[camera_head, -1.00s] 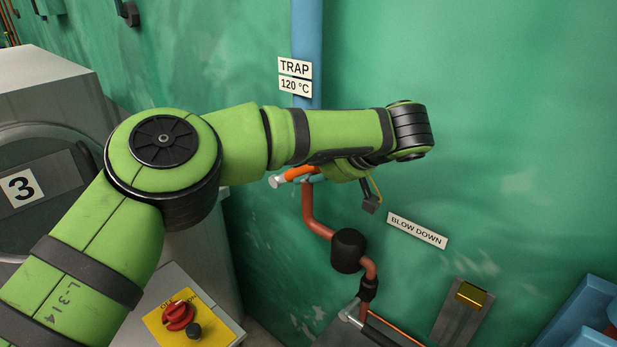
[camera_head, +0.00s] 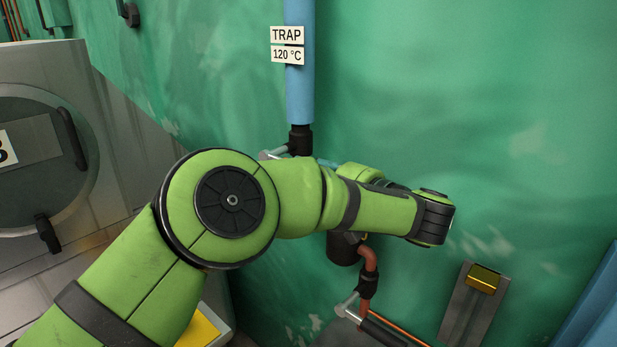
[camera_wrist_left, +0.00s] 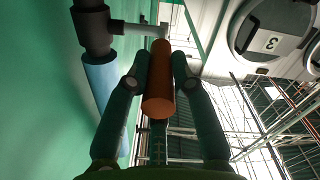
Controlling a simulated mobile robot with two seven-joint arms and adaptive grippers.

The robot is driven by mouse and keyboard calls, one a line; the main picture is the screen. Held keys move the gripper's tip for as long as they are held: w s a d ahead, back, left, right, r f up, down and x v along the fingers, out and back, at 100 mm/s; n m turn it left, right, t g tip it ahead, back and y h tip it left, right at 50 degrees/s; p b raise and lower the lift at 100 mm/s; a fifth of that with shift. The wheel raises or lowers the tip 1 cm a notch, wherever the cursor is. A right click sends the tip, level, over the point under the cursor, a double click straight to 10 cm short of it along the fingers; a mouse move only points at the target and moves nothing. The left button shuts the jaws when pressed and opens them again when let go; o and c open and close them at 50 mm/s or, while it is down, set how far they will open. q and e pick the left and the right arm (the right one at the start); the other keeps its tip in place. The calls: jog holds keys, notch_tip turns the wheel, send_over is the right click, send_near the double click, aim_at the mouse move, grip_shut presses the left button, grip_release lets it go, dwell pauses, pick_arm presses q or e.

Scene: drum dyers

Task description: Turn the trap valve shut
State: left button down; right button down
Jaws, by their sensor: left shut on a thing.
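The blue trap pipe (camera_head: 299,90) runs down the green wall, with the TRAP label (camera_head: 287,35) on it. It ends in a dark valve body (camera_head: 300,139) with a pale metal stem at its left. In the left wrist view, the dark valve body (camera_wrist_left: 92,30) shows at upper left, with a grey stem reaching to an orange handle (camera_wrist_left: 158,95). My left gripper (camera_wrist_left: 160,68) is shut on this handle, one finger on each side. In the head view my green arm hides the handle and the fingertips. My right gripper is not in view.
Below my arm, a copper pipe (camera_head: 370,257) bends down to a second metal-handled fitting (camera_head: 347,306). A grey plate with a yellow block (camera_head: 482,279) is at lower right. A grey machine with a round door (camera_head: 40,150) stands at left.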

pick_arm(q)
jog(key=shift+f, duration=0.3)
jog(key=c, duration=1.1)
grip_release()
jog(key=shift+o, duration=0.2)
jog(key=shift+r, duration=0.1)
jog(key=shift+r, duration=0.1)
jog(key=shift+r, duration=0.3)
notch_tip(320, 180, up, 9)
jog(key=shift+r, duration=0.15)
